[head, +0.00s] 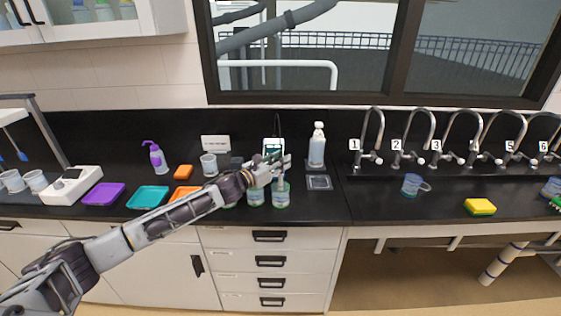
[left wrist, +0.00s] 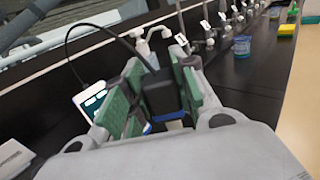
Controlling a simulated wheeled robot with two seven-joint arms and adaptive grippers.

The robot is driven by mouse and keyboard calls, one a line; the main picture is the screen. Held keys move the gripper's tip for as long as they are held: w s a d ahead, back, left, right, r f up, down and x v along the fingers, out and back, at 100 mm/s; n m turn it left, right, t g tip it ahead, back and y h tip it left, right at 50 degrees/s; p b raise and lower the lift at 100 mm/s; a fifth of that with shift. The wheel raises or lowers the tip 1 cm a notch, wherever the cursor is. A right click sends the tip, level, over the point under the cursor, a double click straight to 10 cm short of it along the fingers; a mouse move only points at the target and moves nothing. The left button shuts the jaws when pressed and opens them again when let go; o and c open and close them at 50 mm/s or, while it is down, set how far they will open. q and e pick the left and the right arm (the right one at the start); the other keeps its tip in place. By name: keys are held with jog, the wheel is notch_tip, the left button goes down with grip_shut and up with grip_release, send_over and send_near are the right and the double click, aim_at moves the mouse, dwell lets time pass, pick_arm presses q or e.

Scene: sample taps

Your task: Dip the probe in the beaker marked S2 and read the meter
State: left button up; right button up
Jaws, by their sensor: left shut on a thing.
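My left gripper (head: 278,166) reaches over the counter from the left, above the beakers. In the left wrist view its green-padded fingers (left wrist: 157,82) are shut on the black probe handle (left wrist: 161,98). A black cable runs from the handle to the white meter (left wrist: 91,101), which stands behind the gripper in the head view (head: 272,147). A beaker with green contents (head: 281,197) stands just under the gripper, with another beaker (head: 255,196) to its left. A third is mostly hidden by my arm. Their marks and the meter's reading are too small to read. The probe's tip cannot be made out.
A white bottle (head: 317,146) and a grey square pad (head: 319,183) stand right of the beakers. A white cup (head: 209,165), purple tray (head: 104,194) and teal tray (head: 147,197) lie left.

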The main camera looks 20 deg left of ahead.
pick_arm(q)
jog(key=shift+f+b, duration=1.05)
jog(key=shift+f, duration=0.4)
jog(key=shift+f+b, duration=0.5)
jog(key=shift+f, duration=0.15)
dwell(1.6)
